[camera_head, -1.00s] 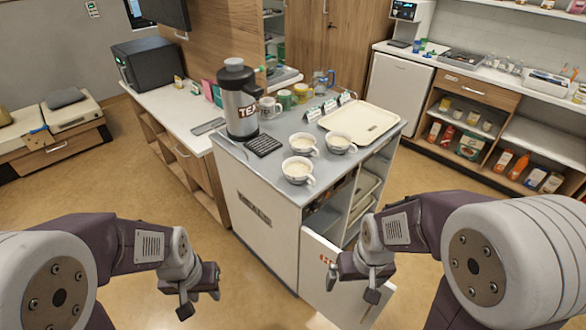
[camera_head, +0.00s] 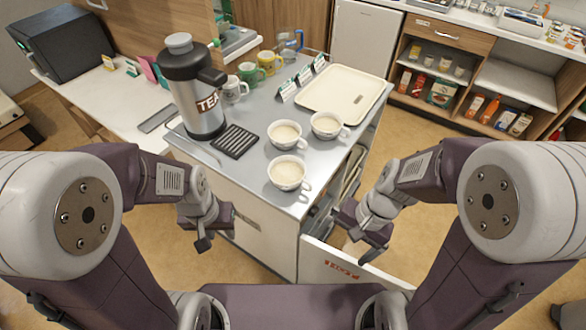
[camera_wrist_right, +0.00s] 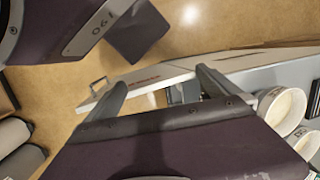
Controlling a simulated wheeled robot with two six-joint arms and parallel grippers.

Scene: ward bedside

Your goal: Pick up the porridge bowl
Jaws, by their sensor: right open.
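Three white two-handled bowls with pale, creamy contents stand upright on the grey cabinet top in the head view: a front bowl (camera_head: 287,174), a middle bowl (camera_head: 285,135) and a right bowl (camera_head: 326,125). They look alike, so I cannot tell whether all hold porridge. My right gripper (camera_head: 358,232) is open and empty, in front of the cabinet, right of and below the front bowl. Its fingers (camera_wrist_right: 158,92) are spread in the right wrist view, with bowls (camera_wrist_right: 283,108) at the right edge. My left gripper (camera_head: 218,228) looks open and empty, left of and below the front bowl.
A cream tray (camera_head: 343,92) lies at the back right. A door or drawer front (camera_head: 335,266) juts out below my right gripper.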

